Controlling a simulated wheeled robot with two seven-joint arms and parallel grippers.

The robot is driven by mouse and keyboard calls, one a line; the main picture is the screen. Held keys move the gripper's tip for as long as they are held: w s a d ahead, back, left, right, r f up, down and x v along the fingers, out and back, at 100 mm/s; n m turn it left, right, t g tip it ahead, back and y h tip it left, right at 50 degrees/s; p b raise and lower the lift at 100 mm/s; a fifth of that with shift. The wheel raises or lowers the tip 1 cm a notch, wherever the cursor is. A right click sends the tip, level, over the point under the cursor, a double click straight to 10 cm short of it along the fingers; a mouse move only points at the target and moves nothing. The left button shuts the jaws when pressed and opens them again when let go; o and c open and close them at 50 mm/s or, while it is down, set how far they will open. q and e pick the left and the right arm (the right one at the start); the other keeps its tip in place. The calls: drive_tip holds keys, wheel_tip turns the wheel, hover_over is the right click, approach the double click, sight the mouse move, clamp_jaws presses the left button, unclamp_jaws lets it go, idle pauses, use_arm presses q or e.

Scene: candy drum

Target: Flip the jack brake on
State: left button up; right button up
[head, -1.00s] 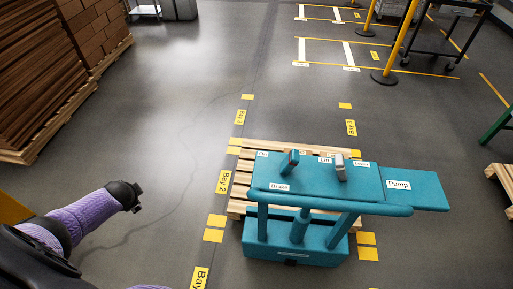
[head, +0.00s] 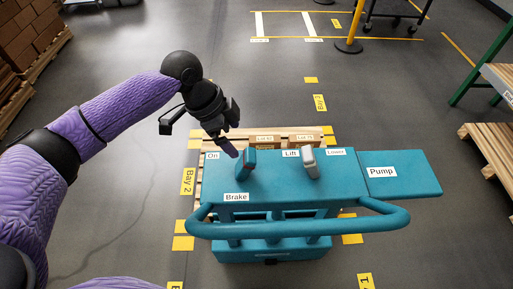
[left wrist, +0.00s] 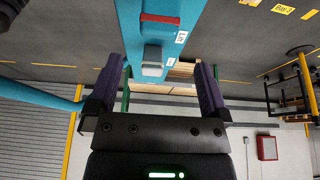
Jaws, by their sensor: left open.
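The teal jack (head: 290,190) stands with its flat top facing me. The brake lever (head: 249,162), a short teal block with a darker side, stands upright between the "On" label (head: 213,155) and the "Brake" label (head: 236,197). My left gripper (head: 230,147) is open and empty, just above and left of the brake lever; I cannot tell whether it touches. In the left wrist view, my left gripper's fingers (left wrist: 160,65) are spread wide. A teal lever with a red edge (left wrist: 160,28) lies beyond them. My right gripper is out of view.
The grey lift lever (head: 309,163) stands right of the brake lever. A "Pump" pedal plate (head: 405,173) extends right, and a teal handle bar (head: 300,226) crosses the front. A wooden pallet (head: 315,135) lies behind the jack. Open floor is on the left.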

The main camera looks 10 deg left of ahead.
sight(246, 153)
use_arm(q)
drive_tip(key=b+x, duration=0.2)
drive_tip(key=x, duration=0.8)
drive_tip(key=shift+d, duration=0.1)
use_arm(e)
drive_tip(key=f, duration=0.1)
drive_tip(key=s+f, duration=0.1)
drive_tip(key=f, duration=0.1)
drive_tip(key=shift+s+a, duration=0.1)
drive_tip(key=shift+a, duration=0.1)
use_arm(q)
drive_tip(key=shift+c, duration=0.3)
clamp_jaws()
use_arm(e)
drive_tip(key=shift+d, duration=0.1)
